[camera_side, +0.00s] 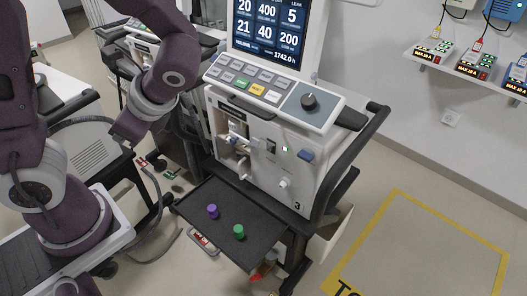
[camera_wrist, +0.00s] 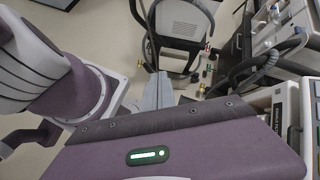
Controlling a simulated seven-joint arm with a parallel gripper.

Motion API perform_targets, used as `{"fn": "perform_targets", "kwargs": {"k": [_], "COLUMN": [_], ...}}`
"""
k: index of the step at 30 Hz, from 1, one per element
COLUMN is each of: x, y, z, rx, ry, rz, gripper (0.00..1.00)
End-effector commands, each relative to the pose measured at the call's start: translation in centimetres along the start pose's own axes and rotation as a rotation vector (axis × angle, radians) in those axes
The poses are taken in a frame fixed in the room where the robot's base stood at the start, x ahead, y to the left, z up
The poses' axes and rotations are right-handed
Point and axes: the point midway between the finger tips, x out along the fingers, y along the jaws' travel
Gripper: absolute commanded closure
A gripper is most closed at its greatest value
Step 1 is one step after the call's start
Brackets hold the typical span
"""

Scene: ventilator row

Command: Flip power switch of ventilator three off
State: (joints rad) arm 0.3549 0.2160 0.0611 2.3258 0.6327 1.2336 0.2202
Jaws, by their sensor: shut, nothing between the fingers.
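Ventilator three (camera_side: 262,160), a white unit marked 3, stands in the middle of the side view with its screen lit. On its front are a small dark rocker switch (camera_side: 271,146), a green light (camera_side: 285,149) beside it and a blue lever-like part (camera_side: 306,155). The switch is too small to tell which way it is tipped. My gripper (camera_wrist: 159,92) shows in the wrist view as narrow grey fingers, shut and empty, pointing toward the floor and a cart. In the side view my arm's end is left of the ventilator, apart from it; the fingers are not clear there.
A black tray (camera_side: 205,228) juts from the ventilator's front, holding a purple cap (camera_side: 212,211) and a green cap (camera_side: 239,231). A black side rail (camera_side: 352,150) runs along its right. Another ventilator stands behind my arm. Yellow-marked floor (camera_side: 425,245) at right is clear.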

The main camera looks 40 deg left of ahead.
Motion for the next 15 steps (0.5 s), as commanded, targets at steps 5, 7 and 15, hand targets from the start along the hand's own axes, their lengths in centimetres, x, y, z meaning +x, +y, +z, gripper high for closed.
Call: {"fn": "perform_targets", "kwargs": {"k": [5,7,15], "x": [1.5,1.5,0.8], "y": [-4.3,-6.1,-10.6], "z": [-1.5,-2.8,-12.5], "rx": [0.405,0.559,1.11], "ry": [-0.4,-0.559,-1.17], "rz": [-0.199,-0.288,-0.686], "gripper": [1.0,1.0,1.0]}}
